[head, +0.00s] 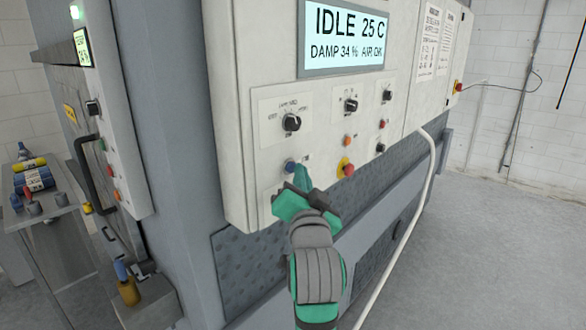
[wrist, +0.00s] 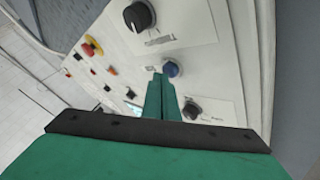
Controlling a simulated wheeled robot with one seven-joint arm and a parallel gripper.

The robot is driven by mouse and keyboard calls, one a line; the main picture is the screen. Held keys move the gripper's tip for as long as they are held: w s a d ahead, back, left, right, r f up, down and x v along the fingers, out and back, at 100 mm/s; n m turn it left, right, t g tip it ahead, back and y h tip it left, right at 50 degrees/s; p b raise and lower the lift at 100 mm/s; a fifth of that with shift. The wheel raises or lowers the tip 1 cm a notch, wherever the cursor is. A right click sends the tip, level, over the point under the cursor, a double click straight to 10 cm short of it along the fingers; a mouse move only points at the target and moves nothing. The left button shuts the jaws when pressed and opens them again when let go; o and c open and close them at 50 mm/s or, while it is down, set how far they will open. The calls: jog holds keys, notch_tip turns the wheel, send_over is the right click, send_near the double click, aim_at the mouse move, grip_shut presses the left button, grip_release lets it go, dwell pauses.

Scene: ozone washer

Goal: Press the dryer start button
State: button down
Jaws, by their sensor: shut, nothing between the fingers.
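The control panel (head: 240,70) shows a display (head: 345,35) reading IDLE 25 C, DAMP 34 %, AIR OK. A blue button (head: 290,166) sits on it below a large black knob (head: 291,122); its small label is too blurred to read. My gripper (head: 300,180) is shut and empty, its green fingertips just beside the blue button in the head view. In the wrist view the fingertips (wrist: 162,82) overlap the lower left edge of the blue button (wrist: 171,69). I cannot tell whether they touch it. The button's lower part is partly hidden.
A red stop button on yellow (head: 346,168), an orange button (head: 347,141) and black knobs (head: 351,104) are close by. A white hose (head: 415,205) runs down at the right. A trolley (head: 45,235) with bottles stands left. Floor at right is clear.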

jog(key=shift+w+a, duration=0.25)
jog(key=shift+a, duration=0.1)
dwell(0.7)
jog(key=shift+s+d, duration=0.55)
jog(key=shift+d, duration=0.25)
jog(key=shift+d, duration=0.1)
jog(key=shift+s+d, duration=0.8)
jog(key=shift+d, duration=0.2)
jog(key=shift+s+d, duration=0.75)
jog(key=shift+d, duration=0.2)
